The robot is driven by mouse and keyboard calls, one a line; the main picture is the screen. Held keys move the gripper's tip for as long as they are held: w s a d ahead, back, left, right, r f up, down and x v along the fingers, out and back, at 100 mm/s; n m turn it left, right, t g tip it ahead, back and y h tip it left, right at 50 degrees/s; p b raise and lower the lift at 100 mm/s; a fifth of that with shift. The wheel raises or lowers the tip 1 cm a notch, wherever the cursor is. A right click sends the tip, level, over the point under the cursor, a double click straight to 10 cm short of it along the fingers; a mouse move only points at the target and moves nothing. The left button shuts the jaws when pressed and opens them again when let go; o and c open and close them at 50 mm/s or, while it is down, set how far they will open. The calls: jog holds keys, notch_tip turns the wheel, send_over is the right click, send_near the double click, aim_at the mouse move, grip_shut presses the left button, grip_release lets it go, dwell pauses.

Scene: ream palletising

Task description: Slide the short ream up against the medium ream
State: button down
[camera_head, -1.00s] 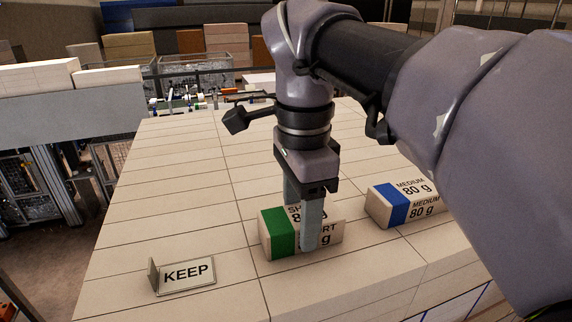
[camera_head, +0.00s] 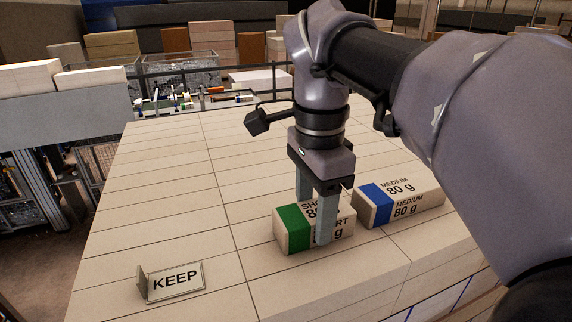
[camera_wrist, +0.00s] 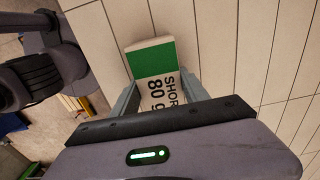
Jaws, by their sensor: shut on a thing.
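The short ream (camera_head: 294,229) is a white block with a green band on its left end, lying on the pallet's tiled top. My gripper (camera_head: 313,220) points down with one finger on each long side, shut on the ream. In the wrist view the short ream (camera_wrist: 153,62) shows between the fingers, its green end outward. The medium ream (camera_head: 400,203), white with a blue band, lies just to the right and slightly farther back. In the head view the short ream's right end looks very close to the medium ream's left end; whether they touch is unclear.
A small KEEP sign (camera_head: 175,281) stands on the tiled surface (camera_head: 180,190) at the front left. The surface left of and behind the reams is clear. Its front edge drops off at the lower right. A grey counter with stacks stands at the far left.

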jog(key=shift+d, duration=0.2)
jog(key=shift+w+d+p, duration=0.25)
jog(key=shift+d+p, duration=0.1)
jog(key=shift+d, duration=0.35)
jog(key=shift+d, duration=0.1)
jog(key=shift+w+d, duration=0.1)
jog(key=shift+d, duration=0.2)
jog(key=shift+c, duration=2.4)
grip_release()
jog(key=shift+w+d+f, duration=0.1)
jog(key=shift+w+d, duration=0.05)
jog(key=shift+d, duration=0.05)
jog(key=shift+a, duration=0.1)
